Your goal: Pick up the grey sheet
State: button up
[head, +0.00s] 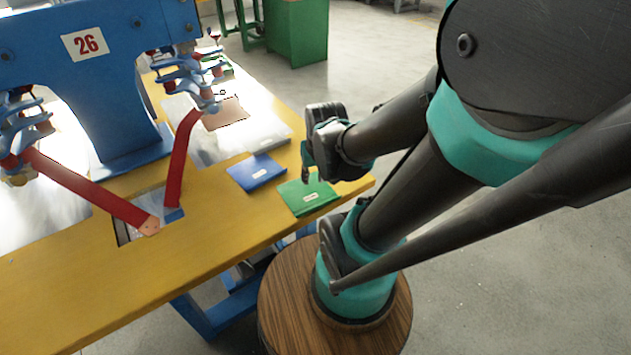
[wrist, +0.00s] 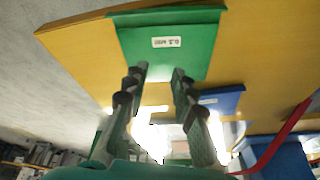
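A grey sheet (head: 270,145) lies on the yellow table beyond the blue sheet (head: 256,172), next to the shiny metal plate. In the wrist view the area between and beyond my fingers is washed out by glare, so I cannot clearly tell the grey sheet there. My gripper (head: 307,172) is above the table's right side, close to the green sheet (head: 308,195). In the wrist view my gripper (wrist: 160,72) has its two fingers apart with nothing between them. The labelled green sheet (wrist: 168,52) shows just past the fingertips.
The blue sheet also shows right of the fingers in the wrist view (wrist: 222,100). A shiny plate (head: 210,152) with a brown piece (head: 226,113) lies farther back on the table (head: 215,236). A blue machine (head: 85,75) with red strips (head: 180,160) stands at left.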

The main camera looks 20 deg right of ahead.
jog(key=shift+s+f+n, duration=0.4)
jog(key=shift+s+f, duration=0.05)
jog(key=shift+s, duration=0.35)
jog(key=shift+o, duration=0.2)
jog(key=shift+w+r, duration=0.1)
jog(key=w+a+r+n+g, duration=0.1)
jog(key=w+r+n, duration=0.35)
jog(key=w, duration=0.35)
jog(key=w+a+r+n+g, duration=0.1)
jog(key=w+r+n, duration=0.2)
jog(key=w+n, duration=0.4)
notch_tip(320, 180, up, 4)
jog(key=r+n+g, duration=0.1)
jog(key=n+g, duration=0.1)
jog(key=n, duration=0.8)
send_over(281, 138)
jog(key=s+a, duration=0.1)
jog(key=s, duration=0.3)
jog(key=f, duration=1.2)
jog(key=shift+s+f, duration=0.15)
jog(key=shift+s, duration=0.1)
jog(key=shift+w+d+f, duration=0.1)
jog(key=shift+f, duration=1.25)
jog(key=shift+d+f, duration=0.1)
jog(key=shift+f, duration=1.25)
grip_shut()
